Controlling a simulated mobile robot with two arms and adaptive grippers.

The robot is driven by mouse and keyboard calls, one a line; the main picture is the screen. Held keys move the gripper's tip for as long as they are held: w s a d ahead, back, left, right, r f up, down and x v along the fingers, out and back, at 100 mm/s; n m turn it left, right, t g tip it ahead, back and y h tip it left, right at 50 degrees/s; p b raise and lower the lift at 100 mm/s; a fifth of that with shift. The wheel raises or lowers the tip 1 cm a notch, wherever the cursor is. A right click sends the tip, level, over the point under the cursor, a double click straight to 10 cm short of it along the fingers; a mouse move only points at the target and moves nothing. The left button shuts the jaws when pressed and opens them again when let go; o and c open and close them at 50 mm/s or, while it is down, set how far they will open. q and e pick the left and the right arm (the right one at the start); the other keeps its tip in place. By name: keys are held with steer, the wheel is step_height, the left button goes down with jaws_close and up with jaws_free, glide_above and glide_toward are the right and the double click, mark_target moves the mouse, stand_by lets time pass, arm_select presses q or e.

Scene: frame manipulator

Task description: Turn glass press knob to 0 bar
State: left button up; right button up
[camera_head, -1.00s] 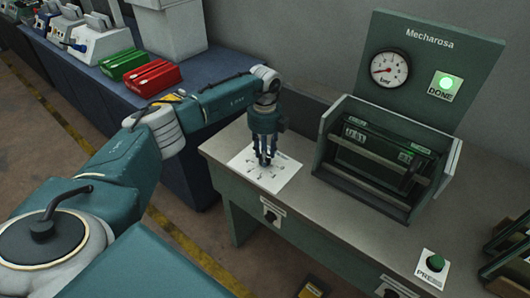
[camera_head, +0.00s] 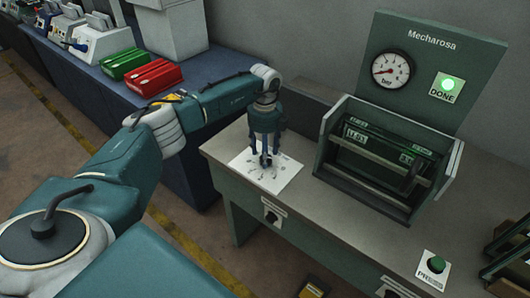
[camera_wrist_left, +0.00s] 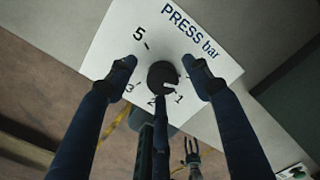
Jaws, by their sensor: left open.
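The black round knob (camera_wrist_left: 163,76) stands on a white card marked "PRESS bar" (camera_wrist_left: 103,54); numbers 5, 3, 2 and 1 are readable. A small white mark shows on the knob's lower right, on the side of the 1. My left gripper (camera_wrist_left: 161,70) is open, with one finger on each side of the knob and a visible gap to each. In the head view, my left gripper (camera_head: 266,153) is above the card (camera_head: 287,178), with the knob (camera_head: 266,161) showing between its fingers.
A green PRESS button (camera_head: 436,263) is at the front right. A second knob (camera_head: 271,217) is on the table's front.

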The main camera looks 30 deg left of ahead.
arm_select(q)
step_height(320, 180, up, 12)
stand_by(0.5)
steer(key=shift+s, duration=0.1)
stand_by(0.4)
